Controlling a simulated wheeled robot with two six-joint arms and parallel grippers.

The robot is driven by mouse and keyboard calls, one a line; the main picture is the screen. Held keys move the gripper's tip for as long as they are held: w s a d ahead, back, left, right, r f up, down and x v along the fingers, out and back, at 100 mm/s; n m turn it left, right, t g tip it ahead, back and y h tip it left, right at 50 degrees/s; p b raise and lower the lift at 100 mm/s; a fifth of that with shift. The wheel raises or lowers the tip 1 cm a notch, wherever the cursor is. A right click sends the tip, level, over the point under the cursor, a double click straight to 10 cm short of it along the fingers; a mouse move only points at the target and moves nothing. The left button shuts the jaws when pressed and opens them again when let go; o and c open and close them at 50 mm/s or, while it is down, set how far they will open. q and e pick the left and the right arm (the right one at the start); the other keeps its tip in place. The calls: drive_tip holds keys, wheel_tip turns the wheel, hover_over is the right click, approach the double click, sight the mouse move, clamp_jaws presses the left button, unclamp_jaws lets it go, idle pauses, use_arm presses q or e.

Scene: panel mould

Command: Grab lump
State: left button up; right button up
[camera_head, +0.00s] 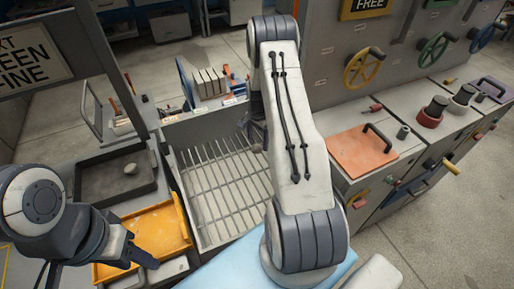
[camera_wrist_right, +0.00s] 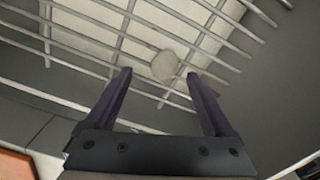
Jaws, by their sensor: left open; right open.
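A pale, roundish lump (camera_wrist_right: 165,66) shows in the right wrist view at the bars of a metal grate (camera_wrist_right: 225,42). My right gripper (camera_wrist_right: 158,78) is open, with the lump framed between its fingertips and apart from both. I cannot tell how far beyond the tips the lump is. In the head view my right arm hides this lump and most of that gripper; the grate (camera_head: 222,195) shows left of the arm. Another small pale lump (camera_head: 130,168) lies in a black tray (camera_head: 95,190). My left gripper (camera_head: 138,258) is open near a yellow tray (camera_head: 158,228).
The grate sits inside a grey walled bin, whose walls stand close around my right gripper. Upright plates (camera_head: 208,82) stand behind it. On the right is a bench with an orange lid (camera_head: 362,152), knobs and handwheels. A sign frame (camera_head: 35,60) rises at left.

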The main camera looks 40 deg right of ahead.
sight(257, 146)
drive_tip(key=shift+w+f+p, duration=0.1)
drive_tip(key=shift+f+p, duration=0.35)
drive_tip(key=f+p, duration=0.2)
drive_tip(key=f, duration=0.1)
drive_tip(key=shift+w+f, duration=0.15)
drive_tip(key=shift+w, duration=0.05)
drive_tip(key=shift+f, duration=0.6)
clamp_jaws()
drive_tip(key=shift+w+r, duration=0.1)
drive_tip(key=shift+r, duration=0.1)
